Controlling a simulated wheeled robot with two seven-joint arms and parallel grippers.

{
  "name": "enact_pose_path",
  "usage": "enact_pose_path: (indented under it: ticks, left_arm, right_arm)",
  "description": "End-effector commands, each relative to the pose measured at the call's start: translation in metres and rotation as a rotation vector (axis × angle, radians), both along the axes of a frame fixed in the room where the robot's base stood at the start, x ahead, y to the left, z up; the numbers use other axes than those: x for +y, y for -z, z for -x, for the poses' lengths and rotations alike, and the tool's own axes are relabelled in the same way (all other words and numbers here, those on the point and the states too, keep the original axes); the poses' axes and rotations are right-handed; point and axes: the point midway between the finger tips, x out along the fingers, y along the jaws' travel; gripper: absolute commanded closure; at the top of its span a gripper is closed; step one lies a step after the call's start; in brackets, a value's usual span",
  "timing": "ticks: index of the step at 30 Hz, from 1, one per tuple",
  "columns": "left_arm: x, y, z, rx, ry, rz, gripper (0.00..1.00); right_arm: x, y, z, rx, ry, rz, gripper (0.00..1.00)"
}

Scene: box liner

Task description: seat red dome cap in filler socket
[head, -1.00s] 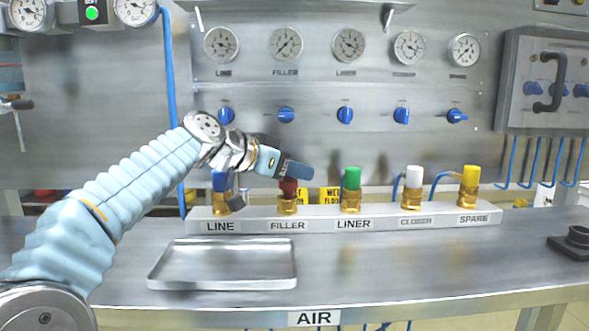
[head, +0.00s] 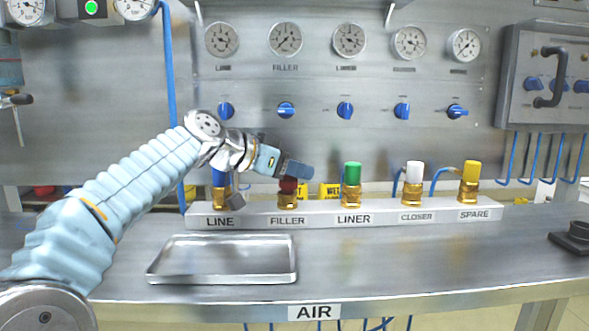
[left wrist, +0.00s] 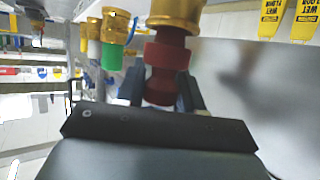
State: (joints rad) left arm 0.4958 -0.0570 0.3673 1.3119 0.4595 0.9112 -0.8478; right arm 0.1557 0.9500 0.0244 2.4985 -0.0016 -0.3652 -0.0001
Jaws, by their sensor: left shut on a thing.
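The red dome cap (head: 288,185) is at the brass filler socket (head: 287,201), above the FILLER label. My left gripper (head: 291,171) is shut on the cap and comes in from the left, covering its upper part. In the left wrist view, which is upside down, the red cap (left wrist: 166,62) stands between the two dark fingers, in line with the brass socket (left wrist: 178,14) and against its mouth. I cannot tell how deep it sits. My right gripper is not in view.
Green (head: 352,175), white (head: 414,173) and yellow (head: 470,172) caps sit in sockets to the right. An empty metal tray (head: 222,278) lies in front. Gauges and blue knobs line the back panel.

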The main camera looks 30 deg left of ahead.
Motion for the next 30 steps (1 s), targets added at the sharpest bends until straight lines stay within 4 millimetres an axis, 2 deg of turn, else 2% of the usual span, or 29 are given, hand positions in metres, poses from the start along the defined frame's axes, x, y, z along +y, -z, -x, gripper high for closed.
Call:
enact_pose_path:
  ticks: [19, 20, 21, 25, 30]
  left_arm:
    - [0.0001, 0.0103, 0.0, 0.0, 0.0, 0.0, 0.93]
    - [0.0001, 0.0095, 0.0, 0.0, 0.0, 0.0, 0.61]
    - [0.0001, 0.0093, 0.0, 0.0, 0.0, 0.0, 0.55]
    - [0.0001, 0.0093, 0.0, 0.0, 0.0, 0.0, 0.35]
    - [0.0001, 0.0093, 0.0, 0.0, 0.0, 0.0, 0.34]
  right_arm:
    - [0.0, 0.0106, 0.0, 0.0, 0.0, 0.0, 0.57]
    - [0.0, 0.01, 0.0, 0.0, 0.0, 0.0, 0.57]
    - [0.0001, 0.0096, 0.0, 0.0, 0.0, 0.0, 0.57]
    - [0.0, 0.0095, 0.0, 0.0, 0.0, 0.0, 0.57]
    - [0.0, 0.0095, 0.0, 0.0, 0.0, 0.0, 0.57]
